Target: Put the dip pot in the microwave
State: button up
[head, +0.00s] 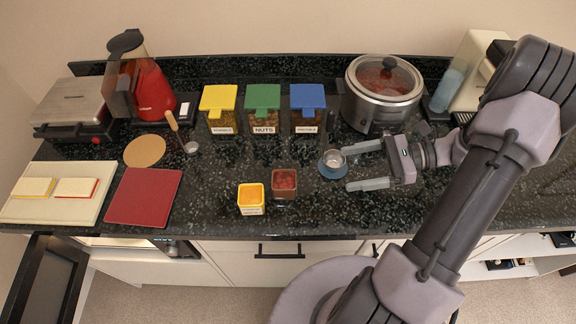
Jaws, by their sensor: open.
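A small round silver cup, which looks like the dip pot (334,158), sits on a blue round coaster (327,173) on the dark counter. My gripper (347,168) is open and empty just right of it, with its fingers pointing left. One finger is on the far side and one on the near side. Whether a fingertip touches the pot or coaster I cannot tell. The microwave (110,242) appears to be below the counter at the lower left, with a lit opening mostly hidden by the counter edge. Its dark door (46,282) stands open.
A yellow pot (251,199) and a brown pot (284,184) stand left of my gripper. A slow cooker (383,93) stands behind it. Lidded bins (264,110), a red board (143,197) and a pale board (60,177) occupy the counter farther left.

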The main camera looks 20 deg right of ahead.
aim_at(287, 179)
jog(key=b+x, duration=0.2)
jog(key=x, duration=0.3)
jog(key=b+x, duration=0.2)
jog(key=x, duration=0.4)
jog(key=b+x, duration=0.2)
jog(key=x, duration=0.4)
jog(key=shift+s+a+f, duration=0.15)
jog(key=shift+s, duration=0.1)
jog(key=shift+w+a, duration=0.15)
jog(key=shift+a, duration=0.25)
grip_shut()
